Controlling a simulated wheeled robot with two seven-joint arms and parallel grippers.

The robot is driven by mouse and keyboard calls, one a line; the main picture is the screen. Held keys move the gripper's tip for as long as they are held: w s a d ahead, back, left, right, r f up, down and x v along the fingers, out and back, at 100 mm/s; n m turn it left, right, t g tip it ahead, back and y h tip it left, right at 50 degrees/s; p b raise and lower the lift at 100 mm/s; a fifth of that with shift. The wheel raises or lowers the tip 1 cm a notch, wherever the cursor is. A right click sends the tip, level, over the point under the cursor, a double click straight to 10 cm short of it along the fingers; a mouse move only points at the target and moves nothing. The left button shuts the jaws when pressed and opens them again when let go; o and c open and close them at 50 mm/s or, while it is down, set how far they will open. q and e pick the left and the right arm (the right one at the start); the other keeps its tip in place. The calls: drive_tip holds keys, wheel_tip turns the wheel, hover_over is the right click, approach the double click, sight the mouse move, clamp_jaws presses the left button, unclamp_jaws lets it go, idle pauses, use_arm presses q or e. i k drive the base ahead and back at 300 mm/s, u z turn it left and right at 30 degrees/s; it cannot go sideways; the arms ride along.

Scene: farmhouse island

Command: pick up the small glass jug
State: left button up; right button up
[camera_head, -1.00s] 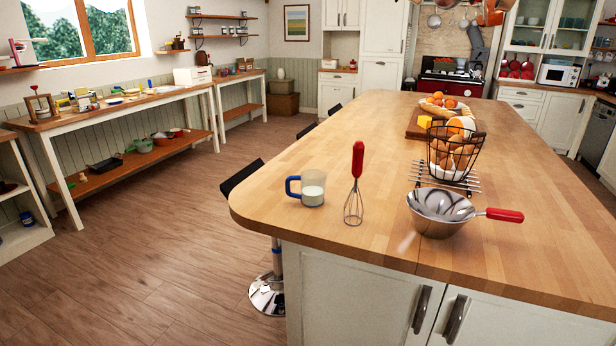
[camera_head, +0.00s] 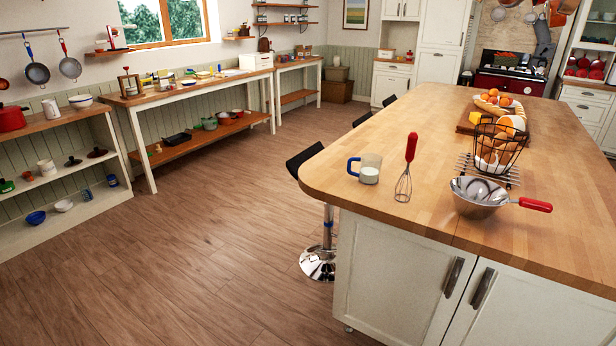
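The small glass jug (camera_head: 369,171) stands upright near the front left corner of the wooden island top (camera_head: 430,130). It is clear, with a blue handle on its left side and something white in its lower part. Neither of my grippers is in view.
Wooden floor (camera_head: 190,240) is clear at left.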

sight(371, 163)
drive_tip(key=u, duration=0.4)
drive_tip(key=i, duration=1)
